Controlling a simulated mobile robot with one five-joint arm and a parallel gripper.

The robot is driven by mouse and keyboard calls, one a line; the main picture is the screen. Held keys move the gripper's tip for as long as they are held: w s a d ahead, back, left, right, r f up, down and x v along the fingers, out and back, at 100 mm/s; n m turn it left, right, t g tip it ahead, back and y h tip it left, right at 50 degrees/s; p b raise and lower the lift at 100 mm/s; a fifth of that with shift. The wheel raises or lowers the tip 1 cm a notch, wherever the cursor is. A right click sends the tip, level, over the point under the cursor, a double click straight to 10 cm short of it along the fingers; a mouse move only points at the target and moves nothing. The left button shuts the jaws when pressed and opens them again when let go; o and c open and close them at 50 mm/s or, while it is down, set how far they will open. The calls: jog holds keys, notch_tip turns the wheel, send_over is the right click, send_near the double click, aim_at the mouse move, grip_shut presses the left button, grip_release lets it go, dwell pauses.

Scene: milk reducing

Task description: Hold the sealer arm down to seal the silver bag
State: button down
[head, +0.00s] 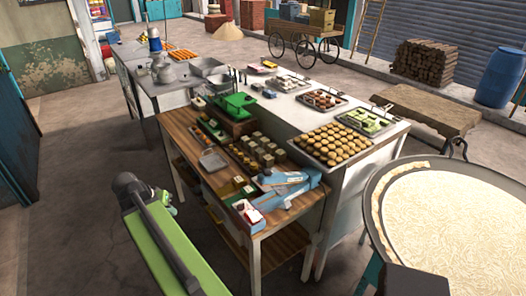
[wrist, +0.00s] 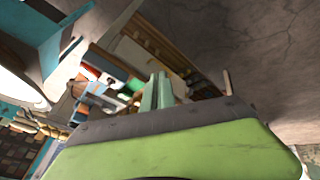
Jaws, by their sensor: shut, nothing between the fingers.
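The blue sealer (head: 292,193) sits at the front right end of the wooden table. A pale, silvery flat shape (head: 283,178) lies at its upper side; it is too small to tell surely whether this is the silver bag. My gripper (head: 172,202) is off the table's left side, well apart from the sealer and partly hidden behind my green arm link. In the wrist view its two pale green fingers (wrist: 157,92) are together and empty, with the table's side behind them. Whether the sealer arm is up or down is unclear.
The wooden table (head: 178,122) also carries a grey tray (head: 212,160), small boxes and a red-and-white box (head: 247,211) near its front corner. A tray of round sweets (head: 334,146) stands on the counter behind. A large pan (head: 450,210) stands at right. Floor at left is clear.

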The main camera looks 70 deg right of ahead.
jog(key=s+d+r+m+g+h+p, duration=0.1)
jog(key=s+d+r+m, duration=0.4)
jog(key=s+d, duration=0.5)
jog(key=s+d+r+m+g+h+p, duration=0.2)
jog(key=s+d+r+m+p, duration=0.3)
jog(key=s+d+r, duration=0.5)
jog(key=s+d+m+g, duration=0.1)
jog(key=d, duration=0.3)
jog(key=shift+s+d+r+g+p, duration=0.15)
jog(key=shift+s+r+g+p, duration=0.05)
jog(key=shift+r+g+p, duration=0.1)
jog(key=b, duration=0.7)
send_over(264, 171)
jog(key=d, duration=0.1)
jog(key=f, duration=0.6)
jog(key=shift+s+d+f, duration=0.15)
jog(key=shift+s+f, duration=0.2)
jog(key=shift+s, duration=0.05)
jog(key=shift+w+a+f+b, duration=0.1)
jog(key=shift+a+f+b, duration=0.1)
jog(key=shift+f+b, duration=0.4)
jog(key=shift+w+a+f+b, duration=0.1)
jog(key=shift+a+f+b, duration=0.05)
jog(key=shift+f+b, duration=0.45)
jog(key=shift+w+a+f, duration=0.2)
jog(key=shift+a+f, duration=0.1)
jog(key=shift+f, duration=0.1)
